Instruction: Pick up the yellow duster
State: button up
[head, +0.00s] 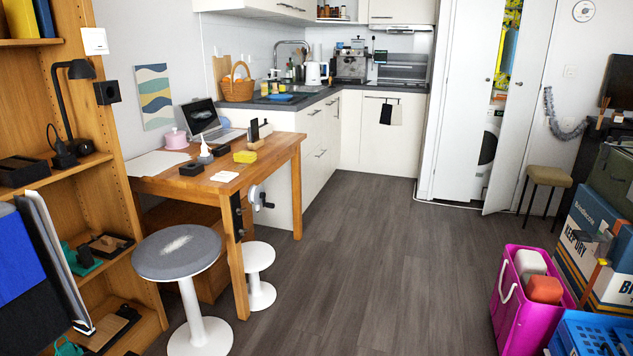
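I see no thing that is clearly a yellow duster. A small yellow block (245,156) lies on the wooden table at the left; I cannot tell whether it is a duster. Yellow patterned cloth (513,14) shows in the upper part of the partly open white wardrobe, above a white washer (488,152). What else the wardrobe holds is mostly hidden by its doors. My gripper is not in view.
The wooden table (284,146) holds a laptop and small items. A grey-topped stool (178,252) and a small white stool (258,258) stand by it. A pink basket (508,300) and boxes stand at the right. The grey floor (370,260) between is clear.

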aim_at(247, 157)
jog(key=i+l+z, duration=0.1)
jog(key=i+z, duration=0.15)
jog(key=i, duration=0.4)
jog(key=i+z, duration=0.25)
jog(key=i, duration=0.4)
jog(key=i+u, duration=0.4)
jog(key=i, duration=0.25)
jog(key=i+l+u, duration=0.15)
jog(key=i+u, duration=0.2)
jog(key=i, duration=0.25)
jog(key=i+u, duration=0.45)
jog(key=i, duration=0.4)
